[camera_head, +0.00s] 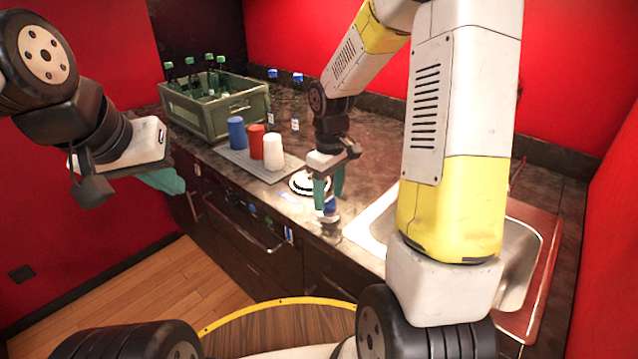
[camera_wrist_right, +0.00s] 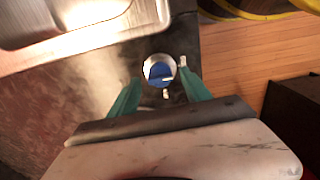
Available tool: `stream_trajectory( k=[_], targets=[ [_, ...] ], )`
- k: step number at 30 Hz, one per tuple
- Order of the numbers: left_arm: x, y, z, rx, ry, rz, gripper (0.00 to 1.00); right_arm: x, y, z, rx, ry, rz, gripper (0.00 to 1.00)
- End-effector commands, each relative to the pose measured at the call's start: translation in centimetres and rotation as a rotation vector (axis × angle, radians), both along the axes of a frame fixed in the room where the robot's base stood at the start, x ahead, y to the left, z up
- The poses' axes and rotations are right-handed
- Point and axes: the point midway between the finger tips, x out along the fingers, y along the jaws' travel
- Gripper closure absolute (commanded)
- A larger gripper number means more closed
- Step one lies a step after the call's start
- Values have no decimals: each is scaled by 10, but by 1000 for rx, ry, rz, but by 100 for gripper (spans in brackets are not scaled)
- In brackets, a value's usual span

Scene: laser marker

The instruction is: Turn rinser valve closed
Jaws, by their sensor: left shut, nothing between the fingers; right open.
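The rinser (camera_head: 305,183), a white and black round disc, sits in the counter near its front edge. A small blue valve knob (camera_head: 330,208) is just in front of it at the counter's edge. In the right wrist view the valve (camera_wrist_right: 160,72) shows as a silver ring with a blue centre. My right gripper (camera_head: 329,198) is open, pointing down over the valve. Its teal fingers (camera_wrist_right: 159,76) stand on either side of the knob, and I cannot tell whether they touch it. My left gripper (camera_head: 170,181) is shut and empty, in the air left of the counter.
A grey tray (camera_head: 285,170) holds blue, red and white cups left of the rinser. A green crate (camera_head: 205,118) with green bottles stands behind it. A metal sink (camera_head: 520,255) lies to the right, partly hidden by my right arm.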

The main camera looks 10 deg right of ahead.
Motion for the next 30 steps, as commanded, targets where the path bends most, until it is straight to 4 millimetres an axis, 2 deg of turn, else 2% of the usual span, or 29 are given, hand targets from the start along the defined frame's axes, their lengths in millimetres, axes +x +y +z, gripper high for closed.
stream_trajectory(
  k=[6, 10, 15, 25, 28, 30],
  targets=[
    [0, 0, 0, 0, 0, 0, 100, 1, 0, 39, 1, -6, 0, 44],
    [0, 0, 0, 0, 0, 0, 100, 1, 0, 57, 0, -5, 1, 44],
    [0, 0, 0, 0, 0, 0, 100, 0, 0, 68, 0, -2, 2, 44],
    [0, 0, 0, 0, 0, 0, 100, -1, 0, 70, 2, -5, -2, 44],
    [0, 0, 0, 0, 0, 0, 100, -8, -1, 82, 6, -33, -31, 44],
    [0, 0, 0, 0, 0, 0, 100, -18, -2, 98, 15, -70, -71, 44]
  ],
)
